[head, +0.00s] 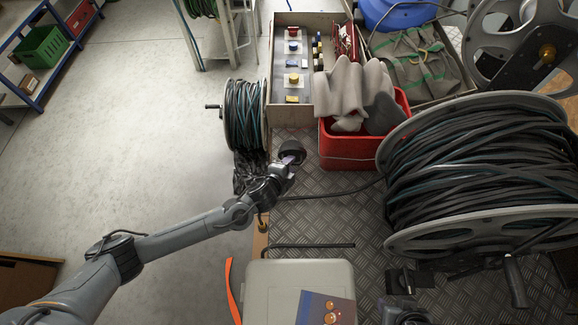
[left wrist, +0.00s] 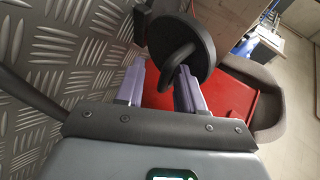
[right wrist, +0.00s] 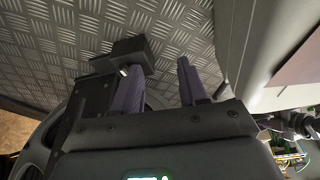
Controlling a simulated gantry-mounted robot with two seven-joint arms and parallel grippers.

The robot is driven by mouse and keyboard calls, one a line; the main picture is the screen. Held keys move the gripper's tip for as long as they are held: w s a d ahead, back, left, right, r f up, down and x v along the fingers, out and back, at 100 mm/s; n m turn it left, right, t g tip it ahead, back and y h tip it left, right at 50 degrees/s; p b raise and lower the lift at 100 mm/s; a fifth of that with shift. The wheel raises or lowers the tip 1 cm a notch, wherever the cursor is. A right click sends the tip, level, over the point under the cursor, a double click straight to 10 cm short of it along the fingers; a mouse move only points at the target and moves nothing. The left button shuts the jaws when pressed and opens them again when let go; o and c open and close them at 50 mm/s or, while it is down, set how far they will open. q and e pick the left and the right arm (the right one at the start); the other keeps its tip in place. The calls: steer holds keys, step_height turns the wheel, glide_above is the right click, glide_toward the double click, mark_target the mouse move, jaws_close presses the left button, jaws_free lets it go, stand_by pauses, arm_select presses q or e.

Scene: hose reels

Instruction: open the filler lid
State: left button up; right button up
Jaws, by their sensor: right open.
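The filler lid (head: 291,147) is a dark round cap on the tread-plate deck, left of the red bin. In the left wrist view it is a black disc (left wrist: 198,38) with a looped handle (left wrist: 180,55). My left gripper (head: 290,160) reaches it from the lower left. In the left wrist view its fingers (left wrist: 160,72) are spread apart, with the handle just beyond the right fingertip; I cannot tell whether they touch. The gripper hides part of the lid, and no opening beneath shows. My right gripper (right wrist: 158,85) is open and empty above the deck.
A red bin (head: 345,157) with grey cloth stands right of the lid. A large hose reel (head: 480,175) fills the right; a small reel (head: 244,112) stands at the left. A grey case (head: 275,285) lies in front. A black bar (head: 310,246) crosses the deck.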

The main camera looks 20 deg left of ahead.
arm_select(q)
steer(key=shift+r, duration=0.15)
steer(key=shift+s+r, duration=0.15)
steer(key=p+v, duration=0.2)
steer(key=v, duration=0.8)
steer(key=shift+s, duration=0.2)
